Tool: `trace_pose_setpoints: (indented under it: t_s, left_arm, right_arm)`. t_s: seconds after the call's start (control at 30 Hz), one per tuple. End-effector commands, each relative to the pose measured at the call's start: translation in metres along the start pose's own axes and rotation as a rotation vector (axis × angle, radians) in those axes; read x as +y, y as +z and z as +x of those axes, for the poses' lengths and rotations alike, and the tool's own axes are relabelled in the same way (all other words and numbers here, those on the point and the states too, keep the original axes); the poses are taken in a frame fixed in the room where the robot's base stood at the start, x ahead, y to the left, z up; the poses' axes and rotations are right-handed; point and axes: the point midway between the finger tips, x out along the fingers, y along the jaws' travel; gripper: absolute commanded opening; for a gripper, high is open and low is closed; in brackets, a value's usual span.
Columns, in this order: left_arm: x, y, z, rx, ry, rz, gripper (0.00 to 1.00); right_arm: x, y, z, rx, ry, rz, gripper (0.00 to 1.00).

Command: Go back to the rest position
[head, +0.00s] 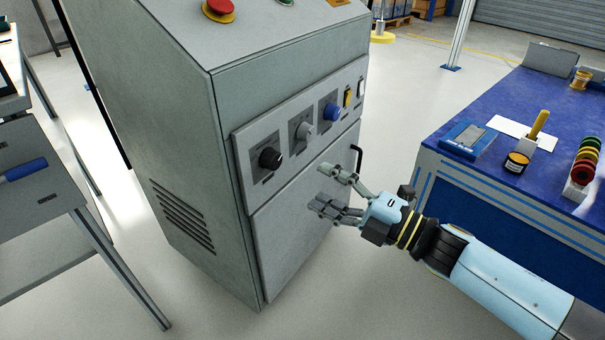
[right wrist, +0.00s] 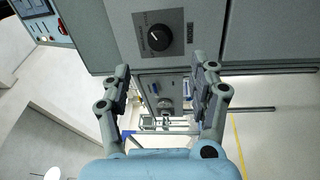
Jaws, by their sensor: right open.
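My right gripper (head: 338,192) is open and empty in the head view. It is in front of the grey control cabinet (head: 175,120), below its row of knobs. In the right wrist view the two fingers of my right gripper (right wrist: 162,85) are spread apart with nothing between them. A black knob (right wrist: 154,37) on a dark plate shows just beyond the fingertips, and I cannot tell which knob of the row it is. My left gripper is not in view.
The cabinet front carries a black knob (head: 270,158), a grey knob (head: 304,130) and a blue knob (head: 332,111). A red button (head: 219,8) is on top. A blue workbench (head: 462,195) stands at the right, a grey bench (head: 42,185) at the left. Floor between is clear.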

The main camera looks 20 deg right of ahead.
Motion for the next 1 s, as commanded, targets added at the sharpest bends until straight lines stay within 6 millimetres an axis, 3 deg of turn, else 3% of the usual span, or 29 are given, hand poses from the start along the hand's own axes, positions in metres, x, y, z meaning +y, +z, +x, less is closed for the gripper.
trace_pose_setpoints:
  t_s: [0.2, 0.7, 0.87, 0.93, 1.0]
  left_arm:
    - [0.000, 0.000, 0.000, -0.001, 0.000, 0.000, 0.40]
    - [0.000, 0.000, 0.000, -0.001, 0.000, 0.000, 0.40]
    - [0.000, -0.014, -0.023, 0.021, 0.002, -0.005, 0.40]
    - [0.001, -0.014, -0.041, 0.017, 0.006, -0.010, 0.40]
    - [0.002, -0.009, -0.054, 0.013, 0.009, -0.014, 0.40]
  right_arm:
    - [0.000, 0.000, -0.019, 0.000, 0.000, -0.001, 0.61]
    - [0.000, 0.000, -0.019, 0.000, 0.000, -0.001, 0.61]
    - [0.013, -0.010, -0.025, -0.013, -0.011, 0.026, 0.61]
    - [-0.005, -0.011, -0.046, -0.093, -0.073, 0.127, 0.61]
    - [-0.045, -0.006, -0.081, -0.251, -0.177, 0.301, 0.61]
